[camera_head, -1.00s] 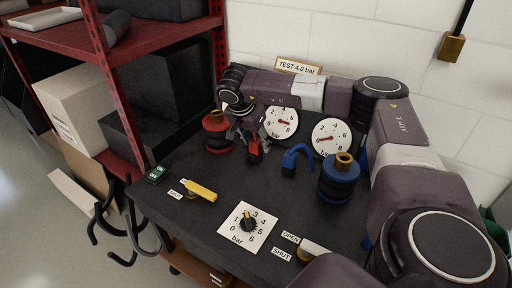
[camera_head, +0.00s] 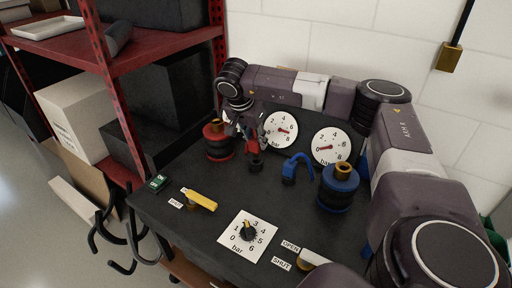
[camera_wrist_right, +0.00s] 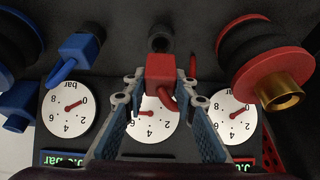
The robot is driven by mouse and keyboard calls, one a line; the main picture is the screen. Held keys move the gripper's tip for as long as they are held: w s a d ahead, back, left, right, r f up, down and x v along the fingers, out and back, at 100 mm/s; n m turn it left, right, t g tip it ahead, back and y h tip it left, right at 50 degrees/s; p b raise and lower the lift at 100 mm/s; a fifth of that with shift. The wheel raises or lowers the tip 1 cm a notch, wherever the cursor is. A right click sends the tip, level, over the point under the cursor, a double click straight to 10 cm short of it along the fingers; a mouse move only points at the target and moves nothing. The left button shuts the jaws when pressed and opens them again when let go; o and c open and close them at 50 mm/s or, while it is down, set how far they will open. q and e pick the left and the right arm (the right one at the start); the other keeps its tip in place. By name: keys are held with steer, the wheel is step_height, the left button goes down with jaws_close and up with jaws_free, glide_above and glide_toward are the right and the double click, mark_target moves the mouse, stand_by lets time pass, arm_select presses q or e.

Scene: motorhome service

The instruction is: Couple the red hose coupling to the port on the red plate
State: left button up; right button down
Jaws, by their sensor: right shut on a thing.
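The red hose coupling (camera_head: 252,136) is held in my right gripper (camera_head: 247,131), just above a short black stub (camera_head: 256,163) on the dark bench top. In the right wrist view, the red coupling (camera_wrist_right: 160,69) sits between the two fingers of the right gripper (camera_wrist_right: 158,84), with the black stub (camera_wrist_right: 160,40) beyond it. A red spool-like unit with a brass fitting (camera_head: 215,140) stands left of the gripper; it also shows in the wrist view (camera_wrist_right: 272,70). I cannot make out a separate red plate. My left gripper is not in view.
A blue coupling (camera_head: 290,170) and a blue spool-like unit (camera_head: 338,190) stand to the right. Two gauges (camera_head: 280,130) (camera_head: 331,146) are behind. A yellow lever (camera_head: 199,200) and a knob dial (camera_head: 247,235) are in front. A red shelf (camera_head: 165,45) borders the left.

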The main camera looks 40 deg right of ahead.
mark_target(256, 138)
arm_select(q)
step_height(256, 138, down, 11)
steer(key=p, duration=0.2)
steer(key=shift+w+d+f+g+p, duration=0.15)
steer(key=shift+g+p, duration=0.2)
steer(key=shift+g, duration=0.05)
arm_select(e)
step_height(256, 138, up, 16)
steer(key=shift+f, duration=0.15)
